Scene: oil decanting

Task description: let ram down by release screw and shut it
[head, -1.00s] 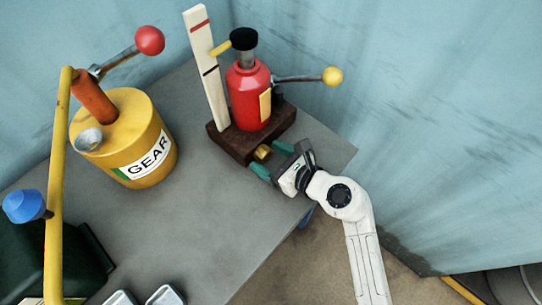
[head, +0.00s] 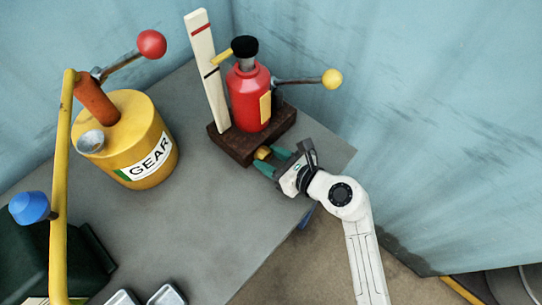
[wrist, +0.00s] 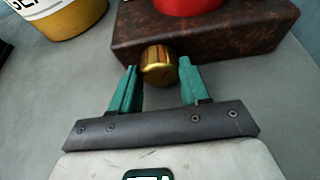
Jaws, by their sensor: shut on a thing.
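The red jack (head: 249,100) stands upright on a dark brown base block (head: 235,145) near the table's back corner. Its ram (head: 247,64) sticks up under a black cap (head: 244,46). A yellow pointer (head: 222,57) reaches to the white post (head: 205,50), between its red mark and its black mark, nearer the black. The brass release screw (head: 262,153) sits on the block's front face; it also shows in the wrist view (wrist: 158,66). My gripper (head: 273,161) is shut on this screw, one green finger on each side.
A pump handle with a yellow ball (head: 332,79) reaches right from the jack. A yellow GEAR drum (head: 150,125) with a red-knobbed lever stands to the left. A yellow pole (head: 58,180) rises at far left. The grey table between is clear.

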